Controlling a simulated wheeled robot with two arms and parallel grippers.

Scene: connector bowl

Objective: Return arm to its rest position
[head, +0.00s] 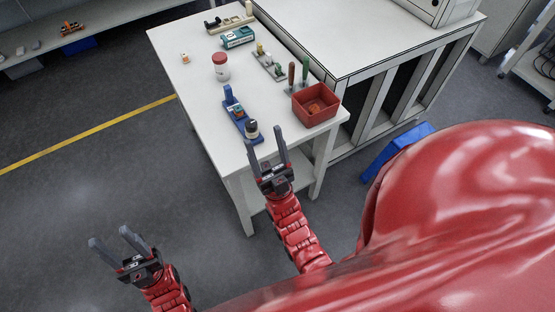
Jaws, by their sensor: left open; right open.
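My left gripper (113,241) is open and empty. It is over the dark floor at the lower left, clear of the table. My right gripper (264,149) is open, with its two fingers spread at the front edge of the white table (205,105). I see nothing between its fingers. In the picture its fingertips are close to the blue holder (233,108) and its dark round part (252,131). I cannot tell whether they touch. A red bowl (316,118) with something reddish-brown inside stands to the right of my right gripper.
A blue step (395,147) stands on the floor.

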